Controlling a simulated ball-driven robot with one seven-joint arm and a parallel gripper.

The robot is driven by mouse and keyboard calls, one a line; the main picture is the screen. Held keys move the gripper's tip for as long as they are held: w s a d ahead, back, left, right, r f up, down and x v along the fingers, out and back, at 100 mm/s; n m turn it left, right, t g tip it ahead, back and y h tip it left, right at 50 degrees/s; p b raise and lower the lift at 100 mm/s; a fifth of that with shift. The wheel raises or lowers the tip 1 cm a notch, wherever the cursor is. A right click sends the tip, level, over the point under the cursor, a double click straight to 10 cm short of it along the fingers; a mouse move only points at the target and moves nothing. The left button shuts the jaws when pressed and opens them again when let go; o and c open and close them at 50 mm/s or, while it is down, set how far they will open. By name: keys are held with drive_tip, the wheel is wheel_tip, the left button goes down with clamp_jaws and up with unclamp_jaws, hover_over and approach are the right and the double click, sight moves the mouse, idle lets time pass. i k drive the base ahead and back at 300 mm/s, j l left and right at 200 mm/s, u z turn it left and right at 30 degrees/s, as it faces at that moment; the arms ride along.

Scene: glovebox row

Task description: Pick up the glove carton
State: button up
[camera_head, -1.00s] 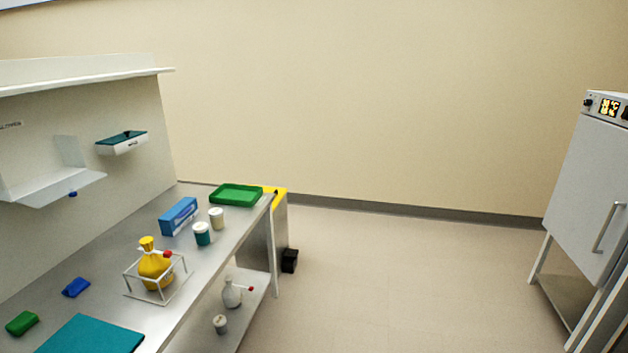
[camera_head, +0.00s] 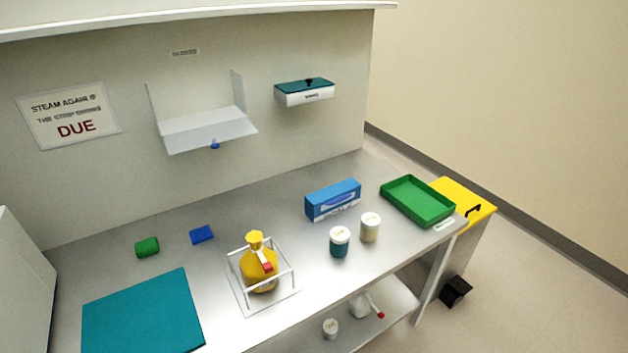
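The glove carton appears to be the blue box (camera_head: 333,201) with a pale oval marking on its front. It lies on the steel bench (camera_head: 290,218) right of the middle, behind two lidded jars. It is fully in view, and nothing touches it that I can see. My gripper is not in view.
A yellow flask (camera_head: 259,270) sits in a wire frame at left. An empty white wall holder (camera_head: 207,129) hangs above.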

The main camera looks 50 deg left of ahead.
sight(320, 205)
drive_tip(key=i+u, duration=0.4)
drive_tip(key=i+l+u, duration=0.15)
drive_tip(key=u, duration=0.25)
drive_tip(key=i+l+u, duration=0.2)
drive_tip(key=i+u, duration=0.2)
drive_tip(key=i+l+u, duration=0.2)
drive_tip(key=u, duration=0.2)
drive_tip(key=i+l+u, duration=0.15)
drive_tip(key=l+u, duration=0.25)
